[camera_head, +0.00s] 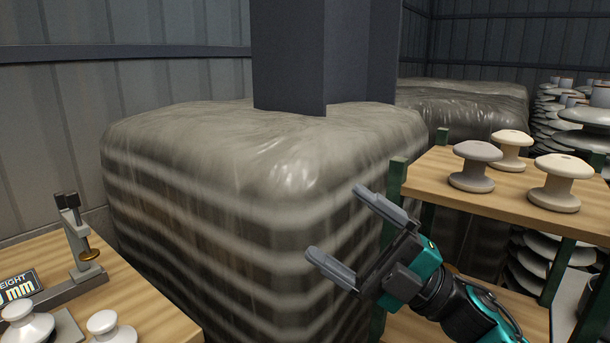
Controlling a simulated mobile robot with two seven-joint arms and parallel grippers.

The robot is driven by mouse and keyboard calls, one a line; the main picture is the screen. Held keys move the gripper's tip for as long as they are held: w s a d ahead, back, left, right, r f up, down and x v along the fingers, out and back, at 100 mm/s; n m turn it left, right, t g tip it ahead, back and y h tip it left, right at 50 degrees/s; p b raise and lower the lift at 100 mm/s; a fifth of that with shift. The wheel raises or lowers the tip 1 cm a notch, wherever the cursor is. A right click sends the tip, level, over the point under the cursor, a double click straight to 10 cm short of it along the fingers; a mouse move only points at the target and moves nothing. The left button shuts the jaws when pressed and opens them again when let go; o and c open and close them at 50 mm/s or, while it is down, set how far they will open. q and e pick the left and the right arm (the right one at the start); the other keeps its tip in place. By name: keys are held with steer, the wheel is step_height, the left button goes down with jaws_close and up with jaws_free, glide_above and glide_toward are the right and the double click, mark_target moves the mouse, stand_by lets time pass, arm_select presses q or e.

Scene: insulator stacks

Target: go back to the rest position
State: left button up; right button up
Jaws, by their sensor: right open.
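My right gripper (338,232) is in the lower middle right, with its two grey fingers spread apart and nothing between them. Its fingers point up and to the left, in front of a large plastic-wrapped block (270,190). The teal and black wrist comes in from the lower right, in front of a wooden shelf unit. My left gripper is not in view.
Several spool-shaped insulators, one grey (474,168) and others cream (558,183), stand on the shelf's wooden top (430,180). At lower left, a wooden table (150,310) bears a height gauge (78,240) and white insulators (28,325). Insulator stacks (550,110) stand at the right.

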steer(key=d+f+m+t+h, duration=0.3)
steer(key=f+m+t+h, duration=0.15)
steer(key=f+m, duration=0.25)
steer(key=d+f+m+t+h, duration=0.2)
steer(key=f+m+t+h, duration=0.1)
steer(key=f+m+h, duration=0.4)
steer(key=d+f+m+t+h, duration=0.3)
steer(key=f+m+t+h, duration=0.15)
steer(key=f+m, duration=0.35)
steer(key=s+d+f+m+g+h, duration=0.2)
steer(key=s+f+m+g, duration=0.1)
steer(key=s+f, duration=0.4)
steer(key=s+d+f+m+g+h, duration=0.2)
steer(key=s+f+g, duration=0.3)
steer(key=f, duration=0.6)
steer(key=shift+s+f+m+h, duration=0.3)
steer(key=shift+s+m+h, duration=0.25)
steer(key=shift+s, duration=0.65)
steer(key=shift+d, duration=0.1)
